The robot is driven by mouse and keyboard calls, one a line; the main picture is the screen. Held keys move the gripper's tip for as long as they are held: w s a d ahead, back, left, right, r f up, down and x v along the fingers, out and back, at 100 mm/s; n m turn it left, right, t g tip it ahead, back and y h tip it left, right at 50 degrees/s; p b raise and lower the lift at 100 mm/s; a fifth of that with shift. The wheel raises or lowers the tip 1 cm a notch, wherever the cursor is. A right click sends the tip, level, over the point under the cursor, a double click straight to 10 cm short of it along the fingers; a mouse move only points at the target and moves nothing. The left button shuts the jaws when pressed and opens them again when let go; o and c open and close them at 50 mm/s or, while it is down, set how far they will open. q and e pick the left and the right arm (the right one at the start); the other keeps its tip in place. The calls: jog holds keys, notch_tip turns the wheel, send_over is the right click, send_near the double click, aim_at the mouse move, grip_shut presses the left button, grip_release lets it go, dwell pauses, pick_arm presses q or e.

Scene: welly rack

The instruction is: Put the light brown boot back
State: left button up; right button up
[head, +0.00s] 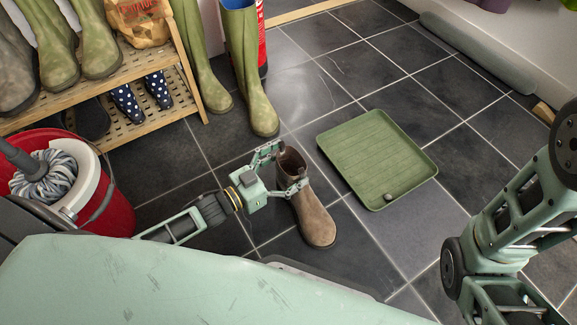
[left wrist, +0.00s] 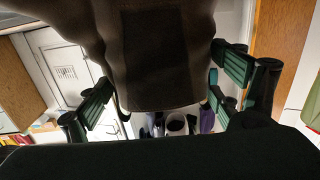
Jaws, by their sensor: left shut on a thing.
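The light brown ankle boot (head: 315,213) is upright in the head view, its toe pointing toward me, just left of the green tray. My left gripper (head: 281,168) is shut on its upper shaft, with a finger on either side. The boot also fills the top middle of the left wrist view (left wrist: 165,55) as a dark shape, with the gripper's green fingers on both sides. I cannot tell whether the sole touches the floor. My right arm shows at the right edge, but its gripper is out of view.
The green tray (head: 372,150) lies on dark tiles with a small dark thing near its front corner. A wooden rack (head: 150,122) holds several boots at the upper left. Tall green wellies (head: 262,112) stand beside it. A red mop bucket (head: 112,205) is at left.

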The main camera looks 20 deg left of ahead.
pick_arm(q)
jog(key=o, duration=2)
jog(key=shift+f, duration=0.1)
